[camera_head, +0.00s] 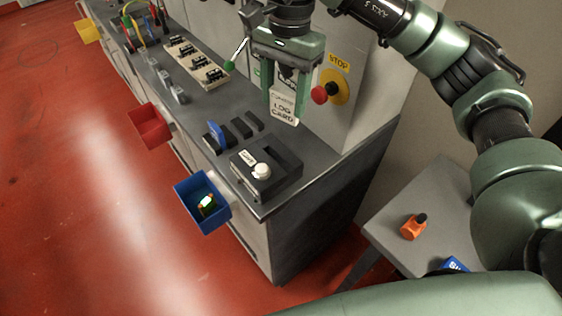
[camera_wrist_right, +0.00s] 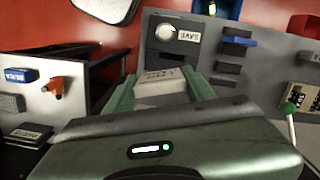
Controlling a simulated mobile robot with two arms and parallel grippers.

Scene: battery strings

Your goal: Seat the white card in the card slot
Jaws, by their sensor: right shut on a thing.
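The white card (camera_head: 284,106), lettered "LOG CARD", hangs between the fingers of my right gripper (camera_head: 286,100), which is shut on it above the bench. In the right wrist view the card (camera_wrist_right: 160,84) sits between the green fingers. Below it near the bench's front corner is a dark grey unit (camera_head: 285,168) with a white knob (camera_head: 262,171) and a small label. In the right wrist view this unit shows a dark opening (camera_wrist_right: 165,59) below the knob; I cannot tell for sure whether that is the card slot. The card is apart from the unit. My left gripper is not in view.
A blue piece (camera_head: 215,134) stands among dark blocks beside the unit. A red stop button (camera_head: 319,95) and a green-knobbed lever (camera_head: 229,65) are near my right gripper. Blue (camera_head: 203,203) and red (camera_head: 149,126) bins jut from the front.

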